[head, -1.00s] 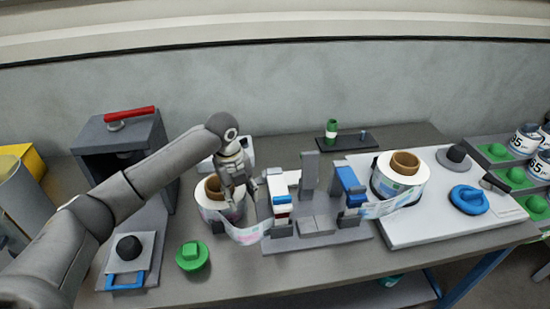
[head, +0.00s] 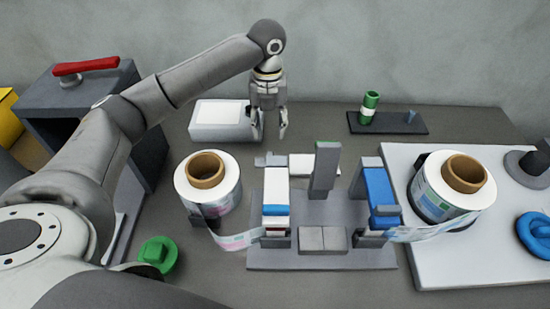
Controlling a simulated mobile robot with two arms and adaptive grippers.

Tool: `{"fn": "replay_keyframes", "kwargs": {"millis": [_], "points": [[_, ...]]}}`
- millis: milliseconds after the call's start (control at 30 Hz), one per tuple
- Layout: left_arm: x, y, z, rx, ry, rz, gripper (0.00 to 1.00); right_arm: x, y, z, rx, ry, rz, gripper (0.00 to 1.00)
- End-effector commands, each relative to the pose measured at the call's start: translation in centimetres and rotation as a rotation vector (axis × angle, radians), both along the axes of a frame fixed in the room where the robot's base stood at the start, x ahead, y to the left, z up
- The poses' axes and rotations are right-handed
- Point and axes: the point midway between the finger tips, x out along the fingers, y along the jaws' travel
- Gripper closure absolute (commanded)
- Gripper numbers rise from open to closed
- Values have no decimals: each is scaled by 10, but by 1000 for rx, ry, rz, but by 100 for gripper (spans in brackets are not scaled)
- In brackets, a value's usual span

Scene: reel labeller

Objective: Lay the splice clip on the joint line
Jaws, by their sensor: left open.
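My left gripper (head: 270,132) hangs with its fingers down, open and empty, behind the splicing fixture (head: 270,258). A pale grey block (head: 322,239) with a thin line across its middle sits at the fixture's front centre; the line looks like the joint line. Nothing lies on that block. I cannot make out the splice clip for sure. A small grey and white piece (head: 300,164) lies behind the fixture, partly hidden by its upright post (head: 325,170). My right gripper is not in view.
A label reel (head: 207,184) stands left of the fixture, another (head: 450,188) on the white board (head: 430,278) at right. Label tape runs from each to the fixture. A white box (head: 222,120) and a black tray (head: 388,123) stand behind. A green knob (head: 158,255) is front left.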

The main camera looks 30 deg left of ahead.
Motion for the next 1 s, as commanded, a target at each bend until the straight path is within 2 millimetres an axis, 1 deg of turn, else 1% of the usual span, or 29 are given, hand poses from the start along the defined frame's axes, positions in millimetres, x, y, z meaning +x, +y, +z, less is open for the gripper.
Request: {"fn": "replay_keyframes", "kwargs": {"millis": [200,300,467,567,700,833,1000], "points": [[-1,1,-34,1,6,0,57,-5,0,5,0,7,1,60],[0,0,-46,1,4,0,57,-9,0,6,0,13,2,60],[0,0,-57,1,4,0,57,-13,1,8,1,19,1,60],[2,1,-69,2,5,0,57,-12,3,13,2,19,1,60],[4,0,-91,2,5,1,57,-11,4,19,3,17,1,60],[4,1,-103,3,3,0,57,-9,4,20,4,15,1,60],[4,1,-105,2,1,-1,57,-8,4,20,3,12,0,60]]}}
